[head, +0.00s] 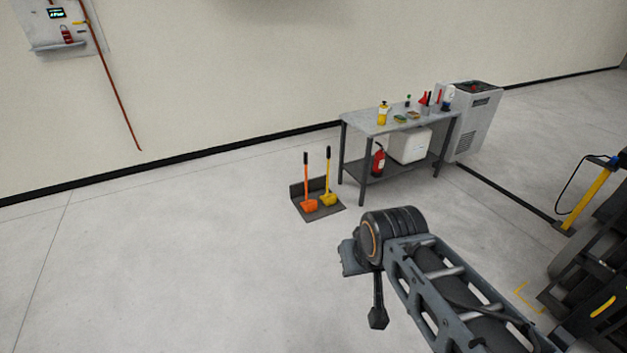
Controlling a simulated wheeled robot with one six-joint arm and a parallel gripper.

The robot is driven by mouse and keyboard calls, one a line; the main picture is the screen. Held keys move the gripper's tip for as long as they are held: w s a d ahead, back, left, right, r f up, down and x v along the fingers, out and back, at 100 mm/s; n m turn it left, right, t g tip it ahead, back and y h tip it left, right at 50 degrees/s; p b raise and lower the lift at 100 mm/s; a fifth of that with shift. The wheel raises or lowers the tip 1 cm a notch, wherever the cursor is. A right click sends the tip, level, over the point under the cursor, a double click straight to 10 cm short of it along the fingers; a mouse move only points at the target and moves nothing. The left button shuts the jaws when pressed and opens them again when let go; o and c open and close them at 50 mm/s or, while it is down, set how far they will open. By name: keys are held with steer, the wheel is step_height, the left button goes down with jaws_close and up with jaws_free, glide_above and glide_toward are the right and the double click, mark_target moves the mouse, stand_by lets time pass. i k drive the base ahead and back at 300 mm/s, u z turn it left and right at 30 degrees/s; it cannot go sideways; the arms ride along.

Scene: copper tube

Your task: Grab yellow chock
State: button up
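The yellow chock (328,199) has an upright stick handle with a black top. It stands in a dark grey floor holder (318,215), to the right of a similar orange chock (309,205). My arm reaches in from the lower right. My gripper (378,318) appears to point down at the arm's end, nearer to me than the holder and apart from the yellow chock. Its fingers are too small and unclear to tell whether they are open or shut.
A metal table (360,125) with bottles and small items stands behind the holder. A red extinguisher (378,160) and a white box (409,146) are on its lower shelf. A grey cabinet (474,122) stands at right. The floor left of the holder is clear.

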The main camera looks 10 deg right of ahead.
mark_target(328, 199)
steer(key=i, duration=1.15)
steer(key=z, duration=2.5)
steer(key=i, duration=0.85)
steer(key=u, duration=2.5)
